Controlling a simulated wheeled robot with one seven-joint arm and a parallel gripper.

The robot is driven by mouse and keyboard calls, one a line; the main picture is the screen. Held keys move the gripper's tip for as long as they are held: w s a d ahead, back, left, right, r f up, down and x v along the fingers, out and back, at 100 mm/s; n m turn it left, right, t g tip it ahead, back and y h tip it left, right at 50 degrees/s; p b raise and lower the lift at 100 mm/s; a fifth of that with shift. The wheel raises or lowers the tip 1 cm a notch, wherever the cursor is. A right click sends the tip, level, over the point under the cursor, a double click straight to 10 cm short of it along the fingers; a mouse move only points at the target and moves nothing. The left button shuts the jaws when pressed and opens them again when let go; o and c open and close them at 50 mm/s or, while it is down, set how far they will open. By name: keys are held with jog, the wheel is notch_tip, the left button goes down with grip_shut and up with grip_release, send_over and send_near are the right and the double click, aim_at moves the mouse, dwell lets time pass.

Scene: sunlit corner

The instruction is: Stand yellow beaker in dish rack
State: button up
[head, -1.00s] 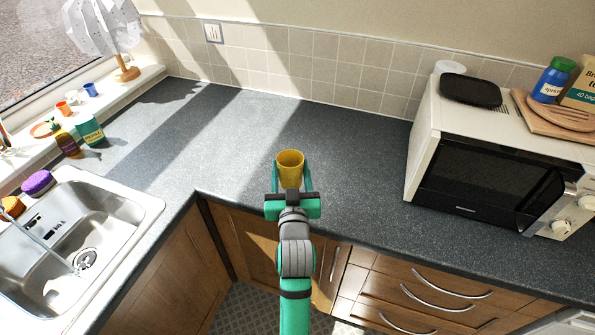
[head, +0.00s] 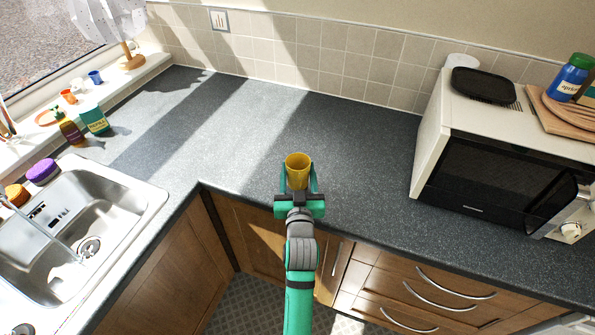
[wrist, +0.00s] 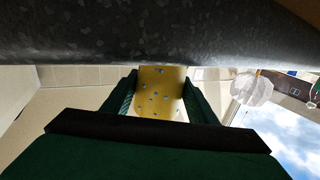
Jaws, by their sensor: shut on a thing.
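The yellow beaker (head: 298,168) is upright between the two green fingers of my gripper (head: 298,186), near the front edge of the counter in the head view. My gripper is shut on it. In the wrist view the beaker (wrist: 159,93) shows between the fingers, with small pale blue spots on its side. The grey counter fills the top of that view. I cannot tell whether the beaker's base touches the counter. No dish rack shows in either view.
The dark counter (head: 235,125) is clear around the beaker. A microwave (head: 490,170) stands to the right. Small cups stand on the windowsill.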

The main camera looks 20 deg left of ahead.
jog(key=shift+f, duration=0.15)
jog(key=o, duration=1)
